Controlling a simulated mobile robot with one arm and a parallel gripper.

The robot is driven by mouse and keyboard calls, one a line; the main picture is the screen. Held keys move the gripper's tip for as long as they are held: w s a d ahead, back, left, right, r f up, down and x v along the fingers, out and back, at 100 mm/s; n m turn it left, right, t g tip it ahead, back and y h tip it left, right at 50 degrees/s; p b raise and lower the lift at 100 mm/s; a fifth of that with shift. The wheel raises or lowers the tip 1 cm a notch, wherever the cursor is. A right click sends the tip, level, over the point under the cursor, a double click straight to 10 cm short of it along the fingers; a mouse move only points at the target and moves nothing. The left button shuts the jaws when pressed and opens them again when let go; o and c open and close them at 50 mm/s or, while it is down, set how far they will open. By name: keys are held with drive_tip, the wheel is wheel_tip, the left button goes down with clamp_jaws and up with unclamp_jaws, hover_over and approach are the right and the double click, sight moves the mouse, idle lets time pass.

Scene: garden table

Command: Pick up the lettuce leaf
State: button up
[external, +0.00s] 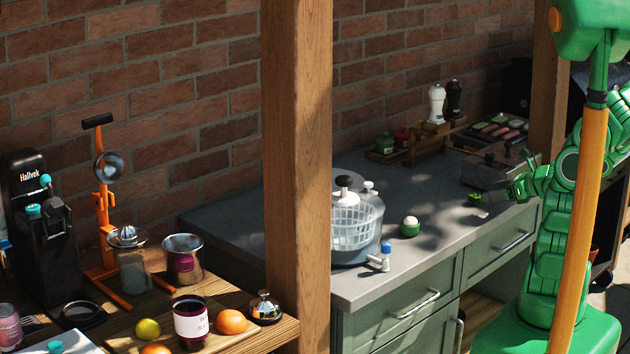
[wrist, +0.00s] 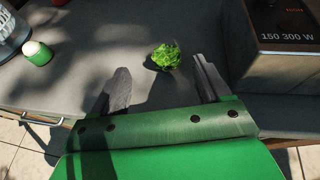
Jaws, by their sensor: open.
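The lettuce leaf (wrist: 165,57) is a small, bright green, crinkled piece lying on the grey countertop in the wrist view. It lies a little beyond my fingertips, between the lines of the two fingers. My gripper (wrist: 160,78) is open and empty, with one dark finger on each side. In the external view my gripper (external: 476,198) is low over the right part of the counter.
A green-and-white round item (external: 411,227) stands left of my gripper, with a salad spinner (external: 357,225) farther left. A dark metal box (wrist: 277,40) is close on the right in the wrist view. The counter (external: 440,245) around the leaf is mostly clear.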

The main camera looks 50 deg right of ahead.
sight(478, 195)
drive_tip(key=shift+s+d+f, duration=0.1)
drive_tip(key=shift+d+f, duration=0.1)
drive_tip(key=shift+d, duration=0.1)
drive_tip(key=shift+x, duration=3.85)
drive_tip(key=shift+d, duration=0.15)
drive_tip(key=shift+c, duration=0.4)
drive_tip(key=c, duration=1)
